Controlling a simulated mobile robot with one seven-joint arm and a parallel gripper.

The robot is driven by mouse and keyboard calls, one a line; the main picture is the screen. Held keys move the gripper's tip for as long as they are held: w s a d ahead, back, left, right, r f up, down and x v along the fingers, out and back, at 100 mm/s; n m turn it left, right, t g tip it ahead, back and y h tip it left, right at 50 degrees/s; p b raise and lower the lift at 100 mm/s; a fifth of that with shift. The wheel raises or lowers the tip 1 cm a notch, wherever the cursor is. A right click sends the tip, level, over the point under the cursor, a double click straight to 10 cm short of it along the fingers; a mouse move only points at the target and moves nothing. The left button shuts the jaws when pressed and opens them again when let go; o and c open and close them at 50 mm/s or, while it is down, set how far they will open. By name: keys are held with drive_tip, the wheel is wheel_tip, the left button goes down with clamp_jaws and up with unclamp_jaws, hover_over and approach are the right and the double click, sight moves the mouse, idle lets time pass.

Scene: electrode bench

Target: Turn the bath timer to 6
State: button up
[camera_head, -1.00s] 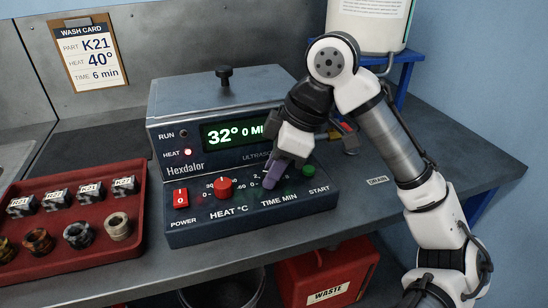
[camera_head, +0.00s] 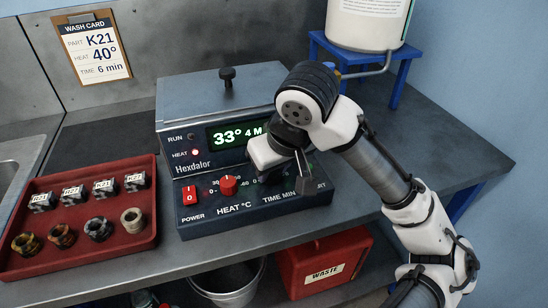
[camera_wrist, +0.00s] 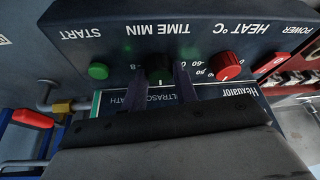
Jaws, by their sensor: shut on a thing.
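The ultrasonic bath (camera_head: 215,82) stands on the bench, its display (camera_head: 237,134) reading 33° and 4 M, with the rest hidden by my arm. The dark time knob (camera_wrist: 159,75) sits under the TIME MIN label in the wrist view, with a light green mark on it. My gripper (camera_wrist: 159,84) is shut on this knob, one finger on each side. In the head view my gripper (camera_head: 285,177) hides the knob and most of its scale.
The red heat knob (camera_head: 228,185) and red power switch (camera_head: 189,195) are left of my gripper. The green start button (camera_wrist: 98,71) is close by. A red parts tray (camera_head: 148,240) stands at the left. The wash card (camera_head: 96,52) says 6 min.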

drive_tip(key=m+h+p, duration=0.1)
drive_tip(key=m+p, duration=0.1)
drive_tip(key=m+h+p, duration=0.1)
drive_tip(key=m+p, duration=0.1)
drive_tip(key=m, duration=0.1)
drive_tip(key=shift+s+a+r, duration=0.1)
drive_tip(key=shift+r, duration=0.1)
drive_tip(key=shift+a+f+m+h+p, duration=0.15)
drive_tip(key=shift+m+h+p, duration=0.45)
drive_tip(key=shift+m+p, duration=0.8)
drive_tip(key=shift+f+m, duration=0.1)
drive_tip(key=shift+m, duration=0.3)
drive_tip(key=o, duration=1)
drive_tip(key=v, duration=1.3)
drive_tip(key=shift+s+r, duration=0.3)
drive_tip(key=shift+s, duration=0.1)
